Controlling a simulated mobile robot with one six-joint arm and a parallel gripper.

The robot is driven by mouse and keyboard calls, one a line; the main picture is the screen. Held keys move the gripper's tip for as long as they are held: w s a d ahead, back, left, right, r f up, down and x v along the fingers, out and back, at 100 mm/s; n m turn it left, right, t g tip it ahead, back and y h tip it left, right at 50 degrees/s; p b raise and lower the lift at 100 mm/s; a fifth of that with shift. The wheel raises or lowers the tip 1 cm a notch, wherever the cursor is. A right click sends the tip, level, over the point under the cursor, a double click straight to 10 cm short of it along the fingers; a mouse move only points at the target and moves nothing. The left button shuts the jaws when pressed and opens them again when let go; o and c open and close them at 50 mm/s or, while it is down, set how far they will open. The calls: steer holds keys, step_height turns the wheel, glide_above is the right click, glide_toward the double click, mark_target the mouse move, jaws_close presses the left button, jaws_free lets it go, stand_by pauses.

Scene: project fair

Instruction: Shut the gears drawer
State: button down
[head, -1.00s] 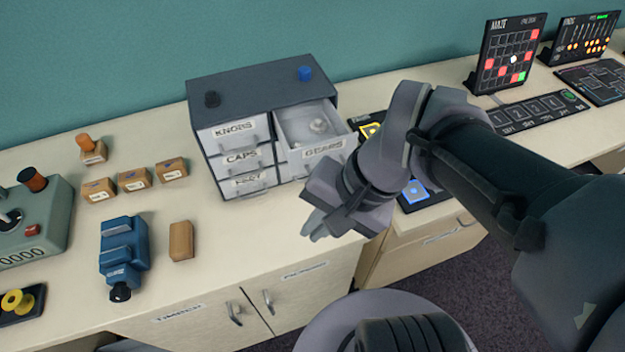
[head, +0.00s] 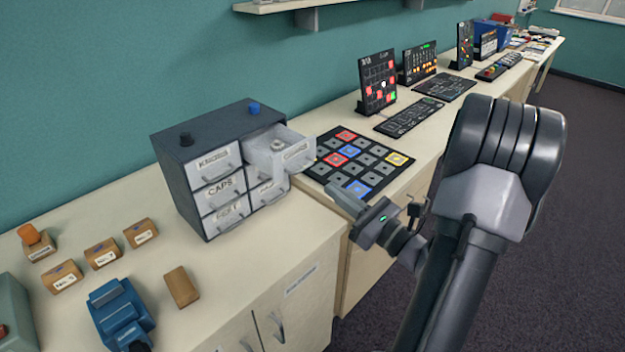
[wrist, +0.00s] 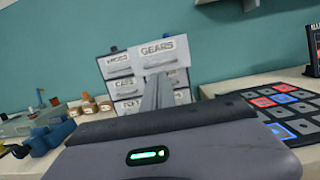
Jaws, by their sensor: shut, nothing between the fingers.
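The gears drawer (head: 297,152) is the top right drawer of a small dark-topped cabinet (head: 222,131). It is pulled out, and a pale round part shows inside it. My gripper (head: 346,197) is to the right of the drawer and a little lower, in front of the button board. In the wrist view its shut, empty fingers (wrist: 158,80) point at the drawer front (wrist: 160,52) and overlap its lower edge. I cannot tell whether they touch it.
The other cabinet drawers, such as caps (head: 217,190), look shut. A button board (head: 357,160) lies right of the cabinet. A blue device (head: 118,312) and several small boxes (head: 103,252) stand on the counter to the left. A black and a blue knob sit on the cabinet.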

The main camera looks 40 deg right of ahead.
steer(key=w+r, duration=0.1)
steer(key=w, duration=0.5)
steer(key=shift+w+a+b, duration=0.2)
steer(key=shift+a+b, duration=0.2)
steer(key=shift+r, duration=0.1)
steer(key=w+p, duration=0.1)
steer(key=w, duration=0.2)
steer(key=w+p, duration=0.1)
steer(key=w, duration=0.3)
steer(key=w+a+p, duration=0.1)
steer(key=w, duration=0.3)
steer(key=shift+w+r+p, duration=0.1)
steer(key=shift+p, duration=0.25)
steer(key=shift+w, duration=0.1)
steer(key=shift+r, duration=0.1)
steer(key=shift+d, duration=0.15)
